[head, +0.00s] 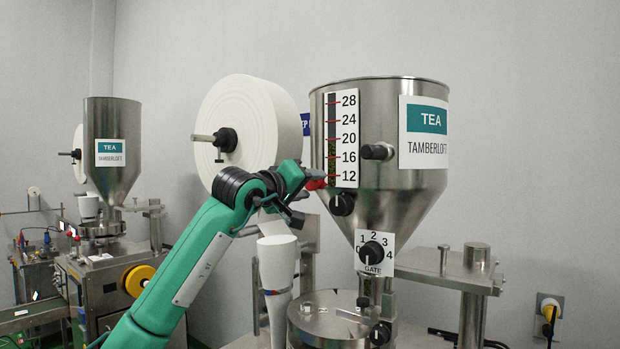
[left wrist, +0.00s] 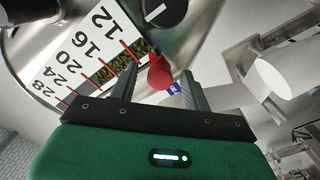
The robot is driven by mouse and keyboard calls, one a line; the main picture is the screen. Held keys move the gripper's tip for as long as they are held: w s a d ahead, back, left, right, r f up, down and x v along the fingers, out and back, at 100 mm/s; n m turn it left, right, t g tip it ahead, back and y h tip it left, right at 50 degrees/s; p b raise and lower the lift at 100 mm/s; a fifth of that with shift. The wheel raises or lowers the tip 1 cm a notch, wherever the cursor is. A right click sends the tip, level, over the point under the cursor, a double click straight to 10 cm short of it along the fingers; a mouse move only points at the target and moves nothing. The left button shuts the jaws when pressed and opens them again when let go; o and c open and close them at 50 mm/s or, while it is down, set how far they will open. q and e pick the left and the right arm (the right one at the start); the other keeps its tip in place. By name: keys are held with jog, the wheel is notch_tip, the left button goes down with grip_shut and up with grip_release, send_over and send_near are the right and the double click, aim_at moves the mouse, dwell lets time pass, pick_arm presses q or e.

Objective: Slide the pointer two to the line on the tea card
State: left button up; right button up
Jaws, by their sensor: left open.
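A red pointer (left wrist: 160,73) sits at the lower end of the scale strip, by the 12 mark. In the head view only a bit of the red pointer (head: 316,184) shows past my gripper. The white scale (head: 348,138) runs from 12 to 28 with red ticks beside a sight window on the steel hopper. The tea card (head: 423,132) is on the same hopper, right of the scale; I cannot make out a line on it. My left gripper (head: 306,180) is open; in the left wrist view its fingers (left wrist: 160,88) stand either side of the pointer. Contact is unclear.
Black knobs (head: 376,152) (head: 342,204) and the gate dial (head: 374,252) stick out of the hopper near the scale. A white paper roll (head: 250,130) is behind my left arm. A second packer (head: 112,150) stands at the far left. Open space lies before the hopper.

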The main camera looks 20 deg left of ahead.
pick_arm(q)
jog(key=shift+w+d, duration=0.15)
jog(key=shift+w, duration=0.25)
jog(key=shift+c, duration=0.5)
grip_shut()
notch_tip(320, 180, up, 10)
jog(key=p, duration=0.5)
jog(key=shift+o, duration=0.5)
grip_release()
jog(key=shift+s, duration=0.1)
